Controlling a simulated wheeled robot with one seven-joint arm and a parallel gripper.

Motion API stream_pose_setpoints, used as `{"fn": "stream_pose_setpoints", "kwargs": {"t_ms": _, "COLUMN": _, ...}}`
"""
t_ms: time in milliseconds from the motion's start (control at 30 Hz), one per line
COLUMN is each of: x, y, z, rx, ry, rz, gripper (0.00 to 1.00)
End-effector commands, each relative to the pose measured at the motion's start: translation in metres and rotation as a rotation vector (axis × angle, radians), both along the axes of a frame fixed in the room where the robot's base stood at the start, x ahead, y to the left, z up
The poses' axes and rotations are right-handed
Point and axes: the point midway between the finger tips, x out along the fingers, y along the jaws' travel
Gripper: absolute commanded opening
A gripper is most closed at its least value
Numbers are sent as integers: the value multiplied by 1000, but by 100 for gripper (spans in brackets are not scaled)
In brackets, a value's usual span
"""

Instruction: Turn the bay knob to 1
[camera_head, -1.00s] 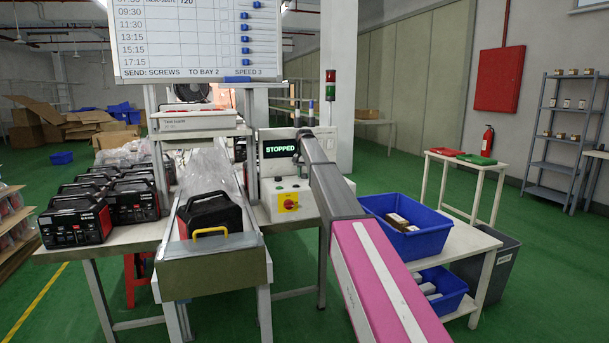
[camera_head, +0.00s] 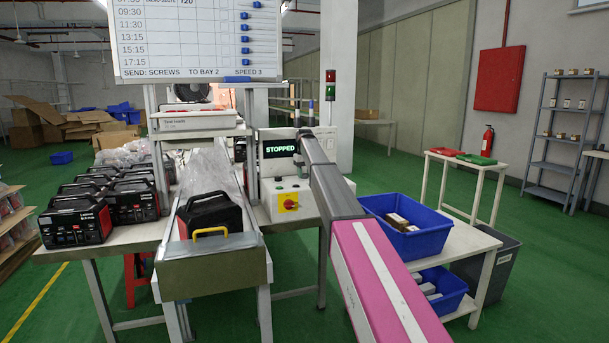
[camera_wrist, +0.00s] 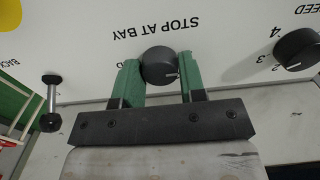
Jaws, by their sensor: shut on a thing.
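The bay knob (camera_wrist: 159,66) is a round black knob under the upside-down label "STOP AT BAY" on a white panel in the wrist view. A short white mark shows on its face at the lower right; the number it points to is hidden. My gripper (camera_wrist: 159,82) has its green fingers on both sides of the knob, shut on it. The display (camera_head: 279,148) reads "STOPPED".
In the wrist view, a black speed knob (camera_wrist: 298,50) with numbers is to the right and a lever switch (camera_wrist: 51,100) to the left. In the head view, a conveyor (camera_head: 212,252) with a black and red case (camera_head: 210,212) is left of my arm; a blue bin (camera_head: 430,240) is right.

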Motion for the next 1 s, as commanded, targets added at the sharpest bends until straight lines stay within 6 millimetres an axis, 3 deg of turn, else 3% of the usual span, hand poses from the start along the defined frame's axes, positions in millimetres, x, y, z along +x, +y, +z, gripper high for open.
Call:
{"fn": "stream_pose_setpoints", "kwargs": {"t_ms": 367, "x": 0, "y": 0, "z": 0, "rx": 0, "ry": 0, "rz": 7, "gripper": 14}}
{"fn": "stream_pose_setpoints", "kwargs": {"t_ms": 400, "x": 0, "y": 0, "z": 0, "rx": 0, "ry": 0, "rz": 7, "gripper": 44}}
{"fn": "stream_pose_setpoints", "kwargs": {"t_ms": 467, "x": 0, "y": 0, "z": 0, "rx": 0, "ry": 0, "rz": 6, "gripper": 63}}
{"fn": "stream_pose_setpoints", "kwargs": {"t_ms": 833, "x": 0, "y": 0, "z": 2, "rx": 0, "ry": 0, "rz": 5, "gripper": 63}}
{"fn": "stream_pose_setpoints", "kwargs": {"t_ms": 1000, "x": 1, "y": 0, "z": 15, "rx": 0, "ry": -1, "rz": 5, "gripper": 63}}
